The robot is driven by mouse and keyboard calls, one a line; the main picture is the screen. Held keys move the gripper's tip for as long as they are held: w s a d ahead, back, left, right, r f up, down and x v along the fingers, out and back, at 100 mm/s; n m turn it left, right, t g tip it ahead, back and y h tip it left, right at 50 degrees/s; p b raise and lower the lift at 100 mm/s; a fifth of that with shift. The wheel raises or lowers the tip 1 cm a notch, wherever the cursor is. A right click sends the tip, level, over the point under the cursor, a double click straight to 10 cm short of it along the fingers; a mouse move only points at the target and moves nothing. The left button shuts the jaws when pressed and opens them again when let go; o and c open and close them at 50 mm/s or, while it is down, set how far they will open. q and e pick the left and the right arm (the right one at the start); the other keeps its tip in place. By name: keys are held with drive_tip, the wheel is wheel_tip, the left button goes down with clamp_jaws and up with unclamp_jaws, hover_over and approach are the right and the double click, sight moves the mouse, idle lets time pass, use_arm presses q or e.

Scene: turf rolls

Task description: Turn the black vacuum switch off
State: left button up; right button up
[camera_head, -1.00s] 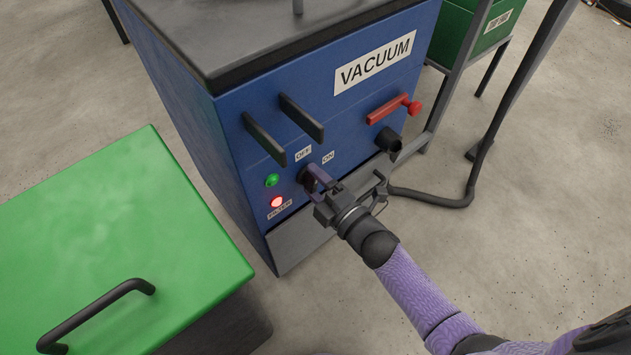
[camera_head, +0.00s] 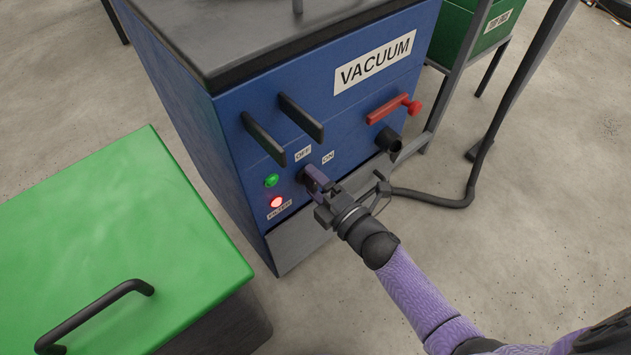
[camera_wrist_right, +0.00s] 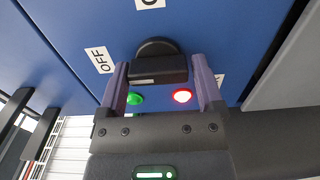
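The vacuum switch is a black knob (camera_wrist_right: 158,68) on the front of the blue vacuum cabinet (camera_head: 345,125); the right wrist view shows its raised bar. An OFF label (camera_head: 303,154) and an ON label (camera_head: 328,157) sit beside it. My right gripper (camera_head: 312,176) is at the switch and hides most of it in the head view. Its purple fingers (camera_wrist_right: 160,82) are apart, one at each end of the knob's bar, with very little gap; contact is not clear. My left gripper is not in view.
A red lever (camera_head: 390,109) and a black port (camera_head: 389,141) lie to the right. A green-lidded box (camera_head: 130,235) stands front left.

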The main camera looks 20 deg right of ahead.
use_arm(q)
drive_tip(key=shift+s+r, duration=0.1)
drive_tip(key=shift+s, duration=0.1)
use_arm(e)
drive_tip(key=shift+o, duration=0.6)
use_arm(q)
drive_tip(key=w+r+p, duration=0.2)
drive_tip(key=p, duration=0.1)
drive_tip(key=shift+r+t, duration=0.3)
use_arm(e)
drive_tip(key=v, duration=1)
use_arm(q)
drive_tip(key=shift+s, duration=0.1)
use_arm(e)
drive_tip(key=shift+r, duration=0.1)
